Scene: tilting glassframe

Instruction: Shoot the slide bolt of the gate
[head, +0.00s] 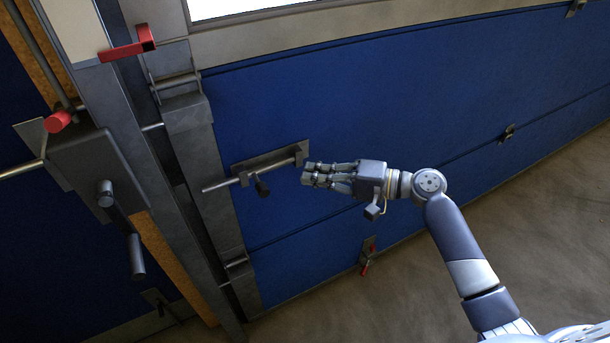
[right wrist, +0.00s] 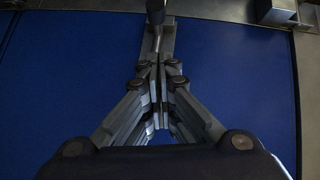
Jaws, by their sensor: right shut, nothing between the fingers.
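The slide bolt (head: 222,184) is a thin grey rod on a bracket plate (head: 270,158) on the blue gate (head: 380,95). Its left end reaches across the gate's edge onto the grey post (head: 205,150). My right gripper (head: 304,174) is shut and empty, just right of the bolt's right end. Whether it touches the bolt cannot be told. In the right wrist view the closed fingers (right wrist: 158,78) point at the bolt hardware (right wrist: 155,12) at the top, partly hidden behind them. My left gripper is out of view.
A red-handled latch (head: 130,48) sits high on the post. A grey box with a crank handle (head: 120,220) stands at the left. A small red-tipped bolt (head: 368,258) is low on the gate. Bare floor (head: 400,290) lies in front.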

